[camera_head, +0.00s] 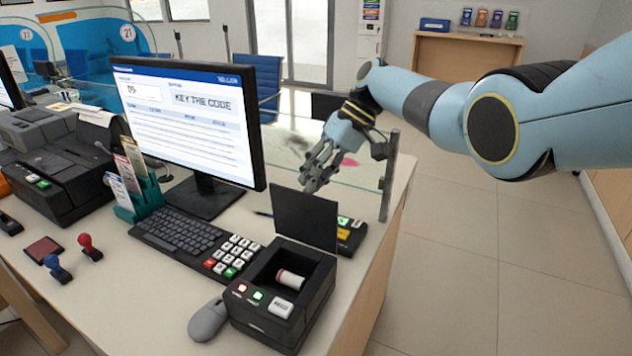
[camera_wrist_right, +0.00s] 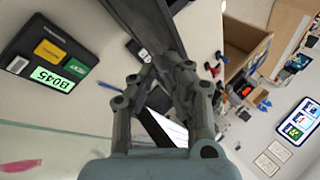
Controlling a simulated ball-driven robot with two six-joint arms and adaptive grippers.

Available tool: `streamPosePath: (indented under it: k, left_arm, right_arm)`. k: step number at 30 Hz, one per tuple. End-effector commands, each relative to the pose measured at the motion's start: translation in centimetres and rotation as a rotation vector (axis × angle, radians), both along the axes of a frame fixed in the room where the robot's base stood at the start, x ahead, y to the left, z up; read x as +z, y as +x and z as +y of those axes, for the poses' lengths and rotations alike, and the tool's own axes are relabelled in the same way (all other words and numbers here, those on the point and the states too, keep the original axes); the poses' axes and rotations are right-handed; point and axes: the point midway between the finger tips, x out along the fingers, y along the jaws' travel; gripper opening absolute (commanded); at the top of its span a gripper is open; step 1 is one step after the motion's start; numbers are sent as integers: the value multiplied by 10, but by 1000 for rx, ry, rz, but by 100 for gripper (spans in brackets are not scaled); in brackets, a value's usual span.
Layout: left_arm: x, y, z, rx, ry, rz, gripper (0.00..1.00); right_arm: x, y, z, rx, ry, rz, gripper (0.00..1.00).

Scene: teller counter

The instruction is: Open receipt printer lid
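The receipt printer (camera_head: 281,295) is a black box at the front right of the counter. Its dark lid (camera_head: 304,217) stands upright at the rear edge, and a paper roll (camera_head: 290,279) shows inside the open bay. My right gripper (camera_head: 309,184) is above and behind the lid, apart from it in the head view. In the wrist view, the fingers of my right gripper (camera_wrist_right: 163,68) come together at the tips with nothing seen between them. A dark panel, likely the lid (camera_wrist_right: 149,20), shows beyond the tips. My left gripper is out of view.
A monitor (camera_head: 190,115) and keyboard (camera_head: 177,234) stand left of the printer. A grey mouse (camera_head: 208,320) lies at its front left. A small black device (camera_head: 350,236) sits behind the lid. A glass panel with a metal post (camera_head: 388,178) stands near the gripper.

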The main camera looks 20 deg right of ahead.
Motion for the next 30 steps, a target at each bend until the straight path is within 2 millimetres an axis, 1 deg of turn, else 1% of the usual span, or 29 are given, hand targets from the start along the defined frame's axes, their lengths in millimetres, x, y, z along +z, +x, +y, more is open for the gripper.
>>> streamPosePath:
  k: [1,11,15,20,25,30]
  left_arm:
    - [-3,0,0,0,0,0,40]
    - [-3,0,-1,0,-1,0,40]
    - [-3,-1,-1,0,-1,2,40]
    - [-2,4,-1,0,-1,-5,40]
    - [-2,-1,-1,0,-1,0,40]
    - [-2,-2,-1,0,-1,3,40]
  right_arm:
    - [-23,-12,1,0,-10,35,0]
    - [-23,-12,3,2,-8,37,0]
    - [-20,-11,2,1,-7,32,0]
    - [-18,-10,1,1,-6,32,21]
    - [-17,-10,1,0,-6,30,44]
    - [-16,-9,1,0,-6,30,44]
